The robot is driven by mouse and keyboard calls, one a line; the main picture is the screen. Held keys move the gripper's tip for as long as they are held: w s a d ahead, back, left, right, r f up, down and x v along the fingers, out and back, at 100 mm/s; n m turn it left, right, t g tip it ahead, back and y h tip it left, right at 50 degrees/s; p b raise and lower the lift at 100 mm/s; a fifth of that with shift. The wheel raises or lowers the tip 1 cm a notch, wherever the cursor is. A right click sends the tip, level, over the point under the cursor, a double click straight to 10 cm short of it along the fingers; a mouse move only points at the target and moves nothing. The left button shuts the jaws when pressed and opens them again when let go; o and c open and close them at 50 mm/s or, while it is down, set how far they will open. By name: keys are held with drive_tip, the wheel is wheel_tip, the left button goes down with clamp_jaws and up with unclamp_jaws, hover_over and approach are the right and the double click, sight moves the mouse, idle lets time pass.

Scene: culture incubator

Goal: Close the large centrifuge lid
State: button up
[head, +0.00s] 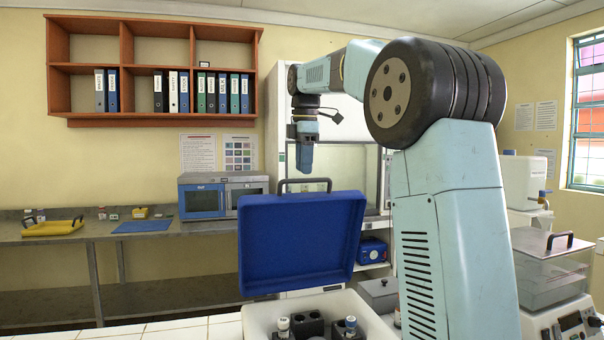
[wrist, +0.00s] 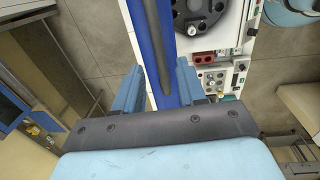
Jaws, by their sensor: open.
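The large centrifuge's blue lid (head: 300,240) stands raised in the head view, tilted up behind the pale body (head: 255,318). A dark handle (head: 305,183) is on its upper edge. My gripper (head: 305,165) points down just above the handle. In the wrist view the lid shows nearly edge-on as a blue strip (wrist: 140,20) with the dark handle (wrist: 158,50) along it. My open gripper (wrist: 158,88) has one blue finger on each side of this strip. I cannot tell whether they touch it. A dark round rotor (wrist: 198,12) shows in the open body.
Capped tubes (head: 283,323) stand in the open centrifuge. In the wrist view a red block (wrist: 203,57) and small vials lie right of the lid. A clear-sided box (head: 550,262) stands at right. A microwave-like device (head: 208,200) and yellow tray (head: 52,228) sit on the back bench.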

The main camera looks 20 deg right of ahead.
drive_tip(key=shift+w+f, duration=0.15)
drive_tip(key=shift+f, duration=1.2)
clamp_jaws()
drive_tip(key=shift+a, duration=0.1)
